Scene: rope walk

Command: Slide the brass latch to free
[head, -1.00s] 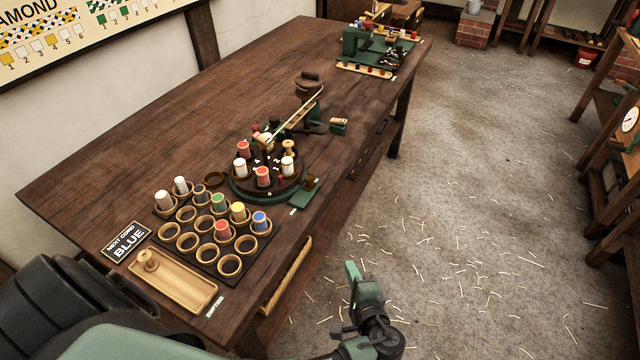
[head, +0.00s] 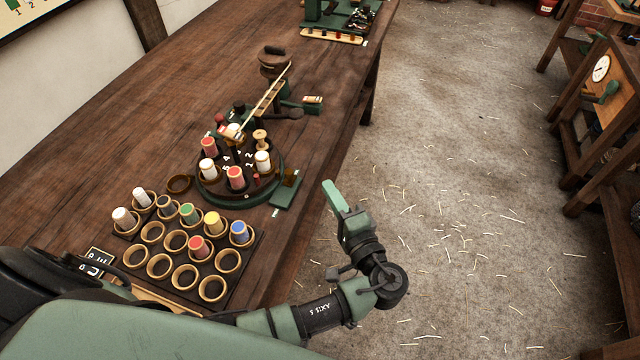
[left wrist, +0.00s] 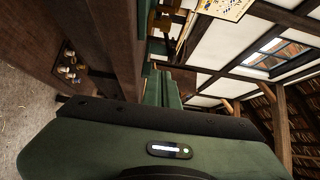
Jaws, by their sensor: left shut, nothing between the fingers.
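A dark round carousel (head: 240,190) on a green base stands on the bench and holds red and white bobbins. A small green plate (head: 286,192) juts from its right side toward the bench edge, with a small brownish piece on it. I cannot clearly make out the brass latch; that piece may be it. My left gripper (head: 333,194) is shut and empty, off the bench's front edge, to the right of the plate and apart from it. The left wrist view also shows its green fingers (left wrist: 167,88). My right gripper is not in view.
A black rack (head: 190,240) with round cups and several coloured bobbins stands in front of the carousel. A post with a slanted wooden arm (head: 265,103) stands behind it. The floor (head: 450,170) right of the bench is clear but for straw; shelves (head: 610,150) stand at far right.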

